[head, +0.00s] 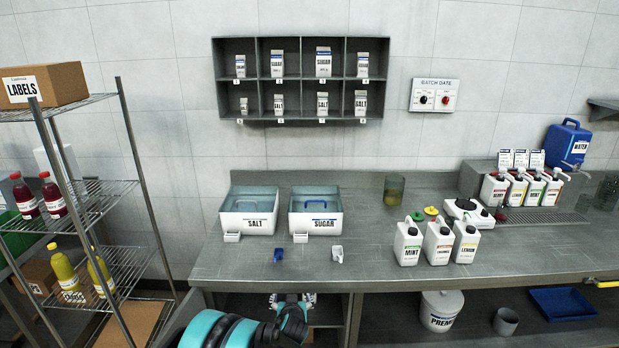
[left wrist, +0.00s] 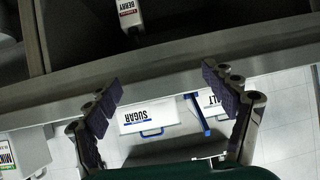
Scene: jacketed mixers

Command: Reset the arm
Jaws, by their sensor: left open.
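My left arm (head: 225,330), teal and black, comes in at the bottom of the head view. My left gripper (head: 292,299) shows only in part there, in front of the counter's front edge, below the salt and sugar bins. In the left wrist view the left gripper (left wrist: 160,80) has its two dark-padded fingers spread wide, with nothing between them but the grey counter edge (left wrist: 170,78) behind. The right gripper is in neither view.
The counter (head: 360,262) carries the salt bin (head: 249,212), sugar bin (head: 315,213), a blue scoop (head: 278,254), a white scoop (head: 337,254) and several white bottles. A wire rack (head: 120,265) stands at left. A berry-labelled container (left wrist: 130,18) shows in the wrist view.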

